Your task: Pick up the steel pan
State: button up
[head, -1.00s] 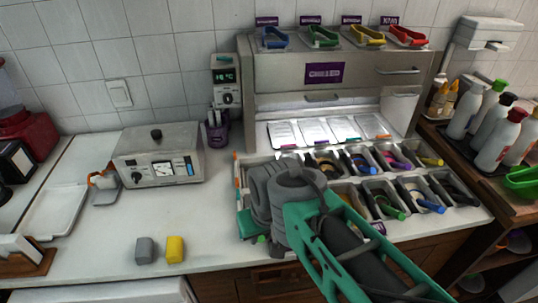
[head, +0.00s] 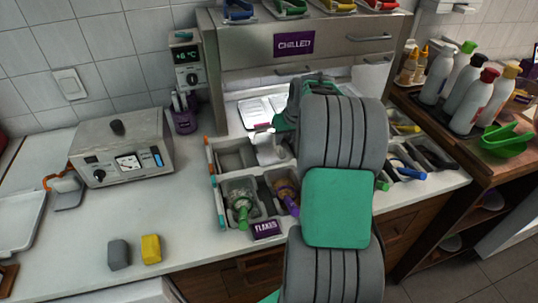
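Several steel pans sit in the topping rack on the counter. The back left steel pan (head: 233,158) looks empty. The front left steel pan (head: 240,188) holds a green-handled tool and green bits. A purple-handled tool lies in the pan beside it. The frames do not show which steel pan is meant. My arm covers the middle of the rack. A pale part at its end, apparently my gripper (head: 267,148), points down at the right side of the empty pan. Its fingertips are not clear, nor whether it touches anything.
A purple FLAKES label (head: 266,229) is on the rack's front. A dial-fronted steel appliance (head: 122,150) stands left. A grey block (head: 118,254) and a yellow block (head: 151,248) lie on the front counter, with free room around them. Bottles (head: 471,100) stand right.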

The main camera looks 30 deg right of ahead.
send_near(269, 153)
jog(key=d+f+p, duration=0.1)
jog(key=d+f, duration=0.1)
jog(key=f, duration=0.1)
jog(key=shift+d, duration=0.4)
jog(key=shift+c, duration=0.6)
grip_shut()
dwell(0.3)
